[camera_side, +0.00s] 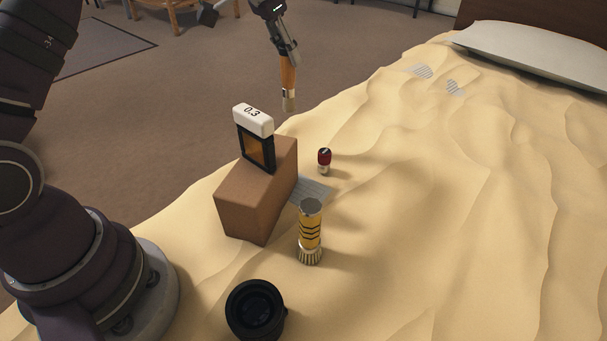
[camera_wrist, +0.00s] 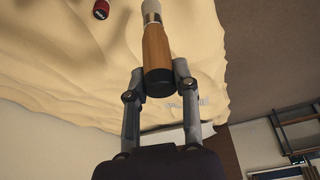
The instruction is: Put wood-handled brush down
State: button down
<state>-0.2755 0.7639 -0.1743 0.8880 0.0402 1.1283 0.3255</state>
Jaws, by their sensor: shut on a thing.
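The wood-handled brush (camera_side: 287,76) hangs in the air at the top of the side view, bristle end down, above and behind the brown box. My gripper (camera_side: 285,50) is shut on the upper part of its handle. In the wrist view, the brush (camera_wrist: 156,48) is between the two fingers of my gripper (camera_wrist: 157,78), with its dark handle end towards the camera. The brush tip is clear of any surface in the side view. The bristles are cut off by the top edge of the wrist view.
On the sand-coloured bed cover (camera_side: 440,230) stand a brown box (camera_side: 240,205) bearing a dark device with a white 0.3 top (camera_side: 254,121), a yellow cylinder (camera_side: 310,228), a red-capped small item (camera_side: 324,160) and a black lens (camera_side: 255,309). The cover's right side is mostly free.

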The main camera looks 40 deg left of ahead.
jog(key=s+d+m+h, duration=0.1)
jog(key=s+d, duration=0.1)
jog(key=d, duration=0.8)
jog(key=s+d+m, duration=0.1)
jog(key=s+d, duration=0.1)
jog(key=d, duration=0.9)
notch_tip(320, 180, down, 10)
jog(key=shift+r, duration=0.2)
jog(key=shift+f, duration=0.1)
jog(key=c, duration=0.9)
grip_release()
jog(key=shift+o, duration=0.2)
